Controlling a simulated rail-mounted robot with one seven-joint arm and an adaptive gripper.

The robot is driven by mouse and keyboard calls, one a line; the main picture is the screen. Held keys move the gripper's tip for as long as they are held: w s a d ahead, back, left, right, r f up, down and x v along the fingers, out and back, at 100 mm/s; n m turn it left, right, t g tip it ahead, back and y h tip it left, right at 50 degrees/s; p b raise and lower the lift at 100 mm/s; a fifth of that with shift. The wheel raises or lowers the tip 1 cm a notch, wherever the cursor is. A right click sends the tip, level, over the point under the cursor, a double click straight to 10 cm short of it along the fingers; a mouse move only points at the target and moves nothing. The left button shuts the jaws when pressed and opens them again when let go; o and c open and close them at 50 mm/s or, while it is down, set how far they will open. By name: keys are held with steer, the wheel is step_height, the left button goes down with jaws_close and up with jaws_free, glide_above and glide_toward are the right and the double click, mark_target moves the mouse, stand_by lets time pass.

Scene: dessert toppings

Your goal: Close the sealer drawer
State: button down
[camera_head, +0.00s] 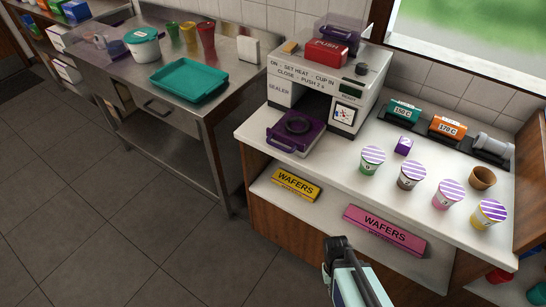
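The sealer (327,80) is a light boxy machine on the white counter, with a red push button (326,52) on top. Its purple drawer (283,139) is pulled out at the front left and sticks out over the counter. The drawer holds a dark round ring (299,123), and no cup shows in it. My gripper (338,246) is at the bottom of the view, in front of the counter and well apart from the drawer. It is seen from above, and its fingers cannot be made out clearly.
Yellow (296,184) and pink (385,230) wafer boxes lie on the shelf below. A steel table (135,76) with a teal tray (190,94) stands left. Floor in front is clear.

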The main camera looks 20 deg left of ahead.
steer(key=w+a+r+n+t+b, duration=0.2)
steer(key=w+a+r+n+t, duration=0.15)
steer(key=a, duration=0.45)
steer(key=w+a+r+n+t+b, duration=0.2)
steer(key=w+a+r+n, duration=0.2)
steer(key=a, duration=0.3)
steer(key=a+r+n+t+b, duration=0.3)
steer(key=a+r+n+t, duration=0.2)
steer(key=a+r+n, duration=0.5)
steer(key=s+a+r+n+t+y+b, duration=0.1)
steer(key=s+a+r+n+t, duration=0.15)
steer(key=a+r, duration=0.45)
steer(key=s+a+r+n+t+y+b, duration=0.1)
steer(key=a+r+n+t, duration=0.25)
steer(key=r, duration=0.85)
step_height(320, 180, up, 4)
steer(key=w+d+n+t+h, duration=0.2)
steer(key=n, duration=0.4)
steer(key=p+x, duration=0.1)
steer(key=x, duration=1.2)
steer(key=shift+w, duration=0.3)
steer(key=shift+m, duration=0.25)
